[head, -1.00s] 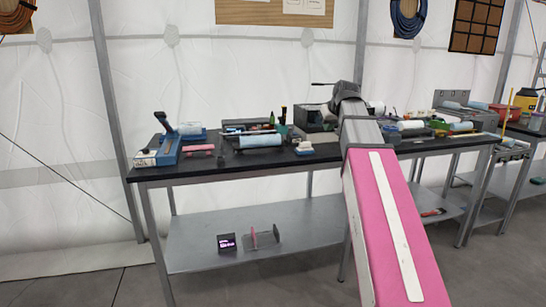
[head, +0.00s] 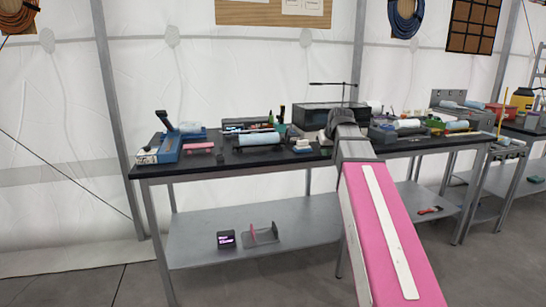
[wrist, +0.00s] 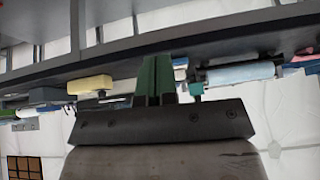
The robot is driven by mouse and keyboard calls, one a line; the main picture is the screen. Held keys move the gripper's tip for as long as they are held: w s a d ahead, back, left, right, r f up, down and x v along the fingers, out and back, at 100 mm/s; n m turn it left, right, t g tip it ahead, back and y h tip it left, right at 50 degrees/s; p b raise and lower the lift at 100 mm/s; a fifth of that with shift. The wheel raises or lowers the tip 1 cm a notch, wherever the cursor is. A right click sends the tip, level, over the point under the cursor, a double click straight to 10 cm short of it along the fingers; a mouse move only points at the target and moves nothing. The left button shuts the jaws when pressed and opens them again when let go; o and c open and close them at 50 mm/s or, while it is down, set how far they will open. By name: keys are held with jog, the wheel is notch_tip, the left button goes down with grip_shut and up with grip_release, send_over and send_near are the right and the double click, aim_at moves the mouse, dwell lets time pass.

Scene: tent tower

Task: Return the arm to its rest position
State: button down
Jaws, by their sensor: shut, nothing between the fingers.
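My pink arm (head: 385,225) reaches from the lower right of the head view toward the workbench. Its grey far end (head: 343,125) shows in front of the bench's back right part; the fingers are hidden there. In the wrist view my gripper (wrist: 156,62) shows its green fingers together, with nothing between them. The wrist picture appears upside down, with the bench edge above the fingers.
The black-topped workbench (head: 235,168) carries a blue tool (head: 167,150), a pale blue roll (head: 260,139) and a dark box (head: 315,115) close behind my arm. A grey lower shelf (head: 200,245) holds small items. A second bench stands at the right.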

jog(key=s+f+g, duration=0.2)
jog(key=s+f, duration=0.5)
jog(key=f, duration=0.6)
jog(key=s+a+f+m+g+h, duration=0.1)
jog(key=s+f+g, duration=0.1)
jog(key=s+f, duration=0.5)
jog(key=s+f+m+g, duration=0.1)
jog(key=s+f, duration=0.6)
jog(key=f, duration=1.2)
jog(key=shift+a+f+g+h, duration=0.3)
jog(key=shift+a+g, duration=0.05)
jog(key=shift+g, duration=0.25)
